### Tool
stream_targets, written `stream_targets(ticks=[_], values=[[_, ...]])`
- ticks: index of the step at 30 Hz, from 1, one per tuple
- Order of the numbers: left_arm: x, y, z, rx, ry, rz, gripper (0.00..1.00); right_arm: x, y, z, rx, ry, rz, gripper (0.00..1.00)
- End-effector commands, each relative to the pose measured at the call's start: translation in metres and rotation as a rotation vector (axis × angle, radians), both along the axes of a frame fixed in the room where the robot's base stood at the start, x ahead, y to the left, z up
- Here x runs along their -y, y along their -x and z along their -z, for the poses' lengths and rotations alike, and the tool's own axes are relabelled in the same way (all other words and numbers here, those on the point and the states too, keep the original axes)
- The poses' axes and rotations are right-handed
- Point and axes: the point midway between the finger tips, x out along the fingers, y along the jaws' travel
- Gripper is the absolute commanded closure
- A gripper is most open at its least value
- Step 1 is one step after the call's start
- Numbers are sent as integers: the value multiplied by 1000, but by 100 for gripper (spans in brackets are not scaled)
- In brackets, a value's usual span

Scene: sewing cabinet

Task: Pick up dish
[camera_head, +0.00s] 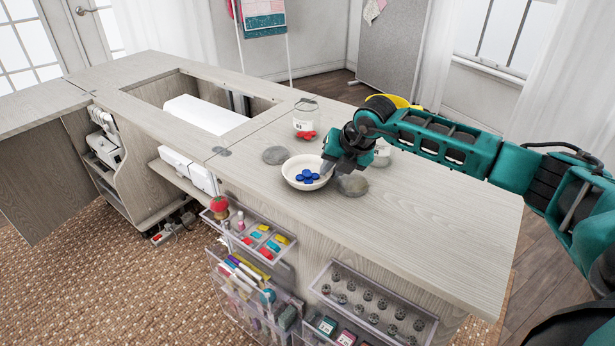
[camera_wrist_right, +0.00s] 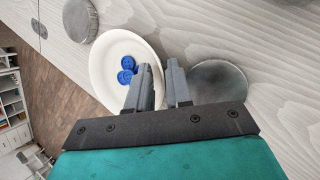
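The dish (camera_head: 290,179) is a shallow white round bowl on the wooden cabinet top, with several blue buttons (camera_head: 308,176) in it. It also shows in the right wrist view (camera_wrist_right: 105,62), with the buttons (camera_wrist_right: 127,68) inside. My right gripper (camera_head: 326,170) is at the dish's right side, pointing down. In the right wrist view the two fingers (camera_wrist_right: 160,72) straddle the dish's rim, one over the inside and one outside. A narrow gap shows between the fingers. The dish appears to rest on the top. My left gripper is not in view.
Grey round discs lie beside the dish, one behind left (camera_head: 275,155) and one at right (camera_head: 353,185), close to my gripper. A white jar (camera_head: 305,118) and red pieces (camera_head: 306,135) stand behind. Clear plastic bins (camera_head: 372,305) hang on the front edge. The right top is clear.

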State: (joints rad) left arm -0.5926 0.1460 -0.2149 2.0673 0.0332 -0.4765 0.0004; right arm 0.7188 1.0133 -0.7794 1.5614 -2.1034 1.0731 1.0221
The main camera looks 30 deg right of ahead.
Motion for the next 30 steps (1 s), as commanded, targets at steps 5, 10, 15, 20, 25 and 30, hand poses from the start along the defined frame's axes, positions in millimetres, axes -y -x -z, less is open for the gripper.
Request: stream_targets(ticks=[5,10,15,20,25,30], values=[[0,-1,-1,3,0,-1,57,0,0,0,0,0,0,88],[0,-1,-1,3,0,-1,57,0,0,0,0,0,1,100],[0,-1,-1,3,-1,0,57,0,0,0,-1,0,1,100],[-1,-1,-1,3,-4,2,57,0,0,0,0,0,1,100],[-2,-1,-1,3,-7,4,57,0,1,-1,-1,0,1,100],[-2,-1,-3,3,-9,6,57,0,0,-13,1,-1,1,100]])
